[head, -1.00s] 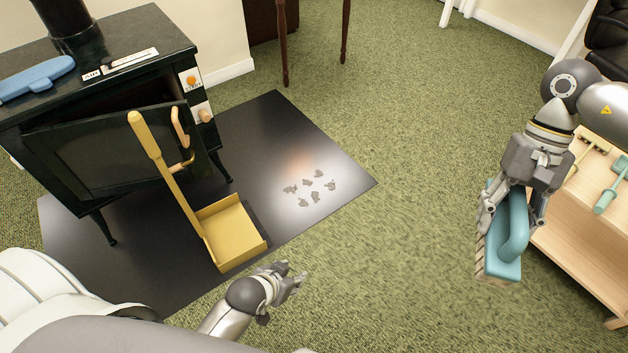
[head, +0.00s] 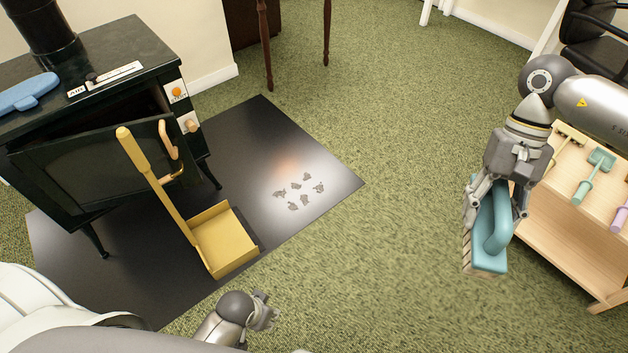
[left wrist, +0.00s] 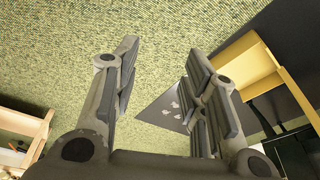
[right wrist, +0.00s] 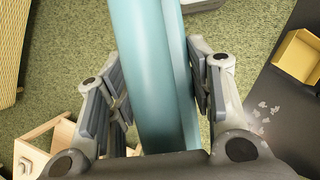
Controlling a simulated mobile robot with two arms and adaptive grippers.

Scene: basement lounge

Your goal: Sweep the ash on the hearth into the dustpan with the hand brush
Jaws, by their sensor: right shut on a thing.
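Several grey flakes of ash (head: 292,187) lie on the black hearth plate (head: 240,135), to the right of the dustpan. The yellow dustpan (head: 222,243) sits on the hearth in front of the stove, its long handle (head: 150,175) slanting up to the left. My right gripper (head: 500,200) is shut on the teal hand brush (head: 492,235) and holds it above the carpet, well right of the ash. The brush also fills the middle of the right wrist view (right wrist: 150,70). My left gripper (head: 265,310) is empty and open near the dustpan's front, its fingers apart in the left wrist view (left wrist: 165,80).
A black stove (head: 90,130) with its door ajar stands on the hearth at left, a blue object (head: 30,93) on top. A wooden shelf (head: 570,230) with small tools stands at right, close to the brush. Green carpet (head: 400,130) between is clear.

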